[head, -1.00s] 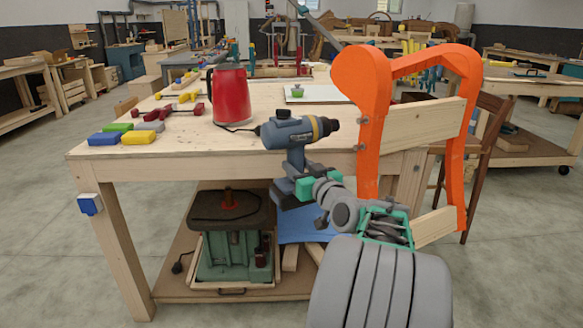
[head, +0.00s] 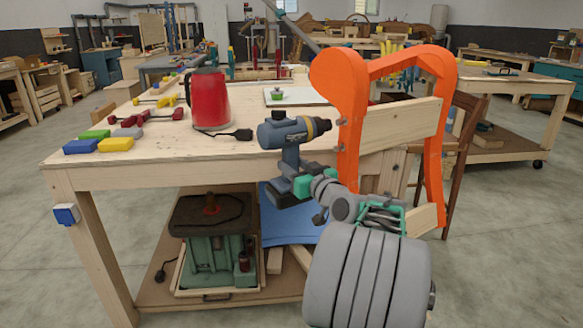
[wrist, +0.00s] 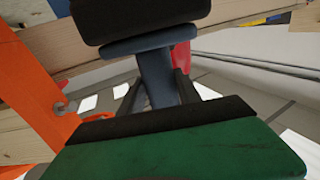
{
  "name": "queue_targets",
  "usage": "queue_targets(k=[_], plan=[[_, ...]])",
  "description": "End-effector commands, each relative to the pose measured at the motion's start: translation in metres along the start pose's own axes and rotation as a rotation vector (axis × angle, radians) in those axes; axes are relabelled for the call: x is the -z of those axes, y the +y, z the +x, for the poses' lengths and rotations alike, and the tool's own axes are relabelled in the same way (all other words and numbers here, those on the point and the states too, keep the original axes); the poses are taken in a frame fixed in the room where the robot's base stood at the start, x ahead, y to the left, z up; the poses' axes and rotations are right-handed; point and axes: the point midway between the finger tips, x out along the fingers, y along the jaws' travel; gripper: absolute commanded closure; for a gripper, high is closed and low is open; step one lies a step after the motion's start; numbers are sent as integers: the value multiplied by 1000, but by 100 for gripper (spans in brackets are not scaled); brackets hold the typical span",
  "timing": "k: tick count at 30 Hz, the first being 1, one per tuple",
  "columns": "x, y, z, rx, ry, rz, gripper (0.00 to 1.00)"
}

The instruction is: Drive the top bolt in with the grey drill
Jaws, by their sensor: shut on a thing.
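The grey drill (head: 288,132) is upright, its dark chuck pointing right at the orange chair form (head: 340,75). My gripper (head: 300,183) is shut on the drill's handle, just above its battery. The top bolt (head: 342,121) sticks out of the chair form's near leg, close in front of the chuck; a small gap seems to remain. A lower bolt shows faintly under it. In the wrist view the drill's handle (wrist: 158,75) stands between dark pads, and one bolt head (wrist: 60,106) shows on the orange leg; I cannot tell which bolt.
The wooden workbench (head: 75,180) is behind the drill, with a red kettle (head: 208,98), coloured blocks (head: 115,144) and clamps on it. A green machine (head: 210,245) stands on the shelf below. A wooden chair (head: 470,130) is behind the chair form.

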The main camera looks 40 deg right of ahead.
Motion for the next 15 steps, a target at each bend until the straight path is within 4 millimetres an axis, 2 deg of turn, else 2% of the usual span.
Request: queue_targets(k=[1, 15], plan=[[5, 1, 0, 0, 9, -6, 100], [6, 5, -2, 0, 9, -7, 100]])
